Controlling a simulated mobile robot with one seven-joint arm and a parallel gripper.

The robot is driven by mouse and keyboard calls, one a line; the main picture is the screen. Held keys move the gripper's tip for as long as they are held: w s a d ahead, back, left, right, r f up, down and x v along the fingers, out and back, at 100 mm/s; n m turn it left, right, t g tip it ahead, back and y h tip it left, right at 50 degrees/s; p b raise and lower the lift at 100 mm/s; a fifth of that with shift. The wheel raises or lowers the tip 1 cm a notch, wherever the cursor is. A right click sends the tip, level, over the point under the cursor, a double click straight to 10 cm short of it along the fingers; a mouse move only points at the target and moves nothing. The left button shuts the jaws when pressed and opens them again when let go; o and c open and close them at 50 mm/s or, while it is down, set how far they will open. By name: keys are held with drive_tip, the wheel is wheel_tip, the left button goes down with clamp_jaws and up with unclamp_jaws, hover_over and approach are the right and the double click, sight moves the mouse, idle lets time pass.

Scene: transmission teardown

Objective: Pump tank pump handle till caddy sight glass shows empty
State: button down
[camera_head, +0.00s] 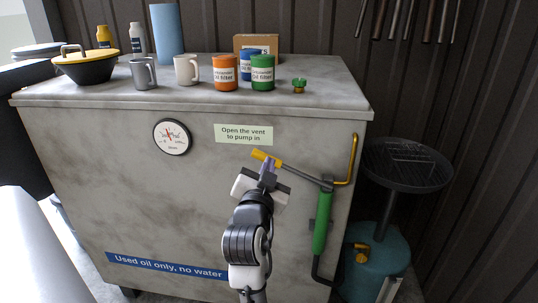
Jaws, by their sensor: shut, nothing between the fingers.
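The pump handle (298,172) is a grey lever with a yellow grip (264,157), reaching left from the top of the green pump body (321,225) on the tank's front. The lever slopes up toward its grip. My gripper (267,172) is shut at the yellow grip, just below it; I cannot tell whether it touches. The teal caddy (398,262) stands on the floor right of the tank, with a dark round pan (405,168) above it. I cannot make out its sight glass or level. A yellow fitting (361,252) shows at its left side.
The grey tank (90,165) carries a round gauge (172,137) and a label (243,134) reading "Open the vent to pump in". A yellow pipe (353,160) runs right of the pump.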

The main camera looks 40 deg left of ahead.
drive_tip(key=r+p, duration=0.2)
drive_tip(key=p, duration=0.2)
hover_over(291, 169)
drive_tip(key=s+a, duration=0.3)
drive_tip(key=a, duration=0.1)
drive_tip(key=shift+w+d+f, duration=0.1)
drive_tip(key=shift+w+d, duration=0.1)
drive_tip(key=shift+w, duration=0.05)
drive_tip(key=shift+s+a+f, duration=0.15)
drive_tip(key=shift+s+f, duration=0.15)
drive_tip(key=shift+f, duration=0.35)
drive_tip(key=shift+s+a+f, duration=0.1)
drive_tip(key=shift+s+f, duration=0.25)
drive_tip(key=shift+f, duration=0.35)
drive_tip(key=shift+s+a+f, duration=0.15)
drive_tip(key=shift+s+f, duration=0.15)
drive_tip(key=shift+f, duration=0.35)
